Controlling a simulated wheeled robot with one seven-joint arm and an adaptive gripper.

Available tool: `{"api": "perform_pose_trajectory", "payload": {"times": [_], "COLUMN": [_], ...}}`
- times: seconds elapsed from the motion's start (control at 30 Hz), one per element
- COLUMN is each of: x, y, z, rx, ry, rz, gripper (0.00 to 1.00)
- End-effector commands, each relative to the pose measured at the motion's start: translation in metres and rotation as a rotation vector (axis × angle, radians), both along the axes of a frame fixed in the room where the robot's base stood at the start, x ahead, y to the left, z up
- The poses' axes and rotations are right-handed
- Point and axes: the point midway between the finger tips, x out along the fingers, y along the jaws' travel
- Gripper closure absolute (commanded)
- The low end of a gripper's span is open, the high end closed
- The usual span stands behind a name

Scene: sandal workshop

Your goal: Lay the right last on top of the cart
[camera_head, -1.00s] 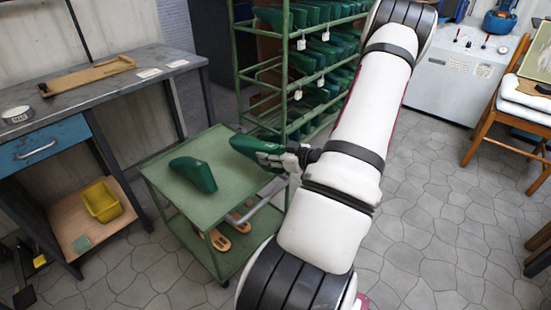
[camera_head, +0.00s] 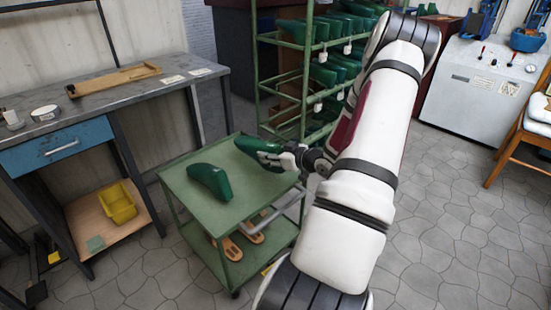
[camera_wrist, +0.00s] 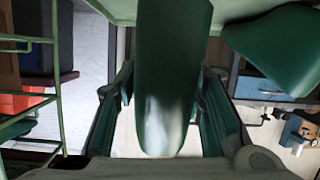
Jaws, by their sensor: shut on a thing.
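My gripper (camera_head: 290,157) is shut on a dark green last (camera_head: 257,148), which points left over the back right part of the green cart's top (camera_head: 238,188). In the wrist view the held last (camera_wrist: 172,70) runs up the middle between the two fingers. I cannot tell whether it touches the cart top or hovers just above it. Another green last (camera_head: 210,181) lies on the cart top to the left, apart from the held one. It also shows at the upper right of the wrist view (camera_wrist: 280,48).
Wooden sandal pieces (camera_head: 228,246) lie on the cart's lower shelf. A green rack (camera_head: 257,75) full of lasts stands close behind the cart. A workbench (camera_head: 120,92) with a blue drawer is on the left, a yellow bin (camera_head: 117,205) on its lower shelf. The front of the cart top is bare.

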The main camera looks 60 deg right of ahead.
Motion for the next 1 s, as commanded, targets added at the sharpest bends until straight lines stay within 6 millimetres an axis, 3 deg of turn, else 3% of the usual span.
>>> {"api": "perform_pose_trajectory", "payload": {"times": [0.57,1.0], "x": [0.046,0.045], "y": [-0.01,-0.01], "z": [0.001,-0.029], "rx": [-0.001,0.0], "ry": [-0.004,-0.003], "rz": [0.002,0.001], "gripper": [0.91,0.91]}}
